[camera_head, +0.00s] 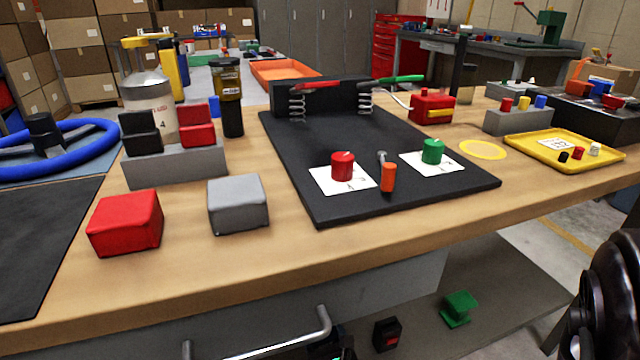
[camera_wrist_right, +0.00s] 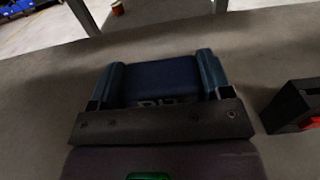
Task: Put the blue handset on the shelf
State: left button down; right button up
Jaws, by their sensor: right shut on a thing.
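The blue handset (camera_wrist_right: 162,80) shows in the right wrist view as a dark blue block. My right gripper (camera_wrist_right: 160,78) is shut on it, with one finger at each side. The lower shelf (camera_wrist_right: 265,50) is the grey surface under and around it; whether the handset touches it I cannot tell. In the head view this grey shelf (camera_head: 500,270) lies below the bench top. The handset cannot be made out there. A black arm link of mine is at the right edge. My left gripper is not in view.
A black box with a red patch (camera_wrist_right: 298,108) stands just right of my right gripper; it also shows in the head view (camera_head: 387,334). A green stand (camera_head: 459,308) is farther right on the shelf. The bench top (camera_head: 330,262) overhangs it, with a metal handle (camera_head: 262,338) at its front.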

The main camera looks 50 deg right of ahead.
jog(key=shift+w+r, duration=0.1)
jog(key=shift+f, duration=0.2)
jog(key=o, duration=1.5)
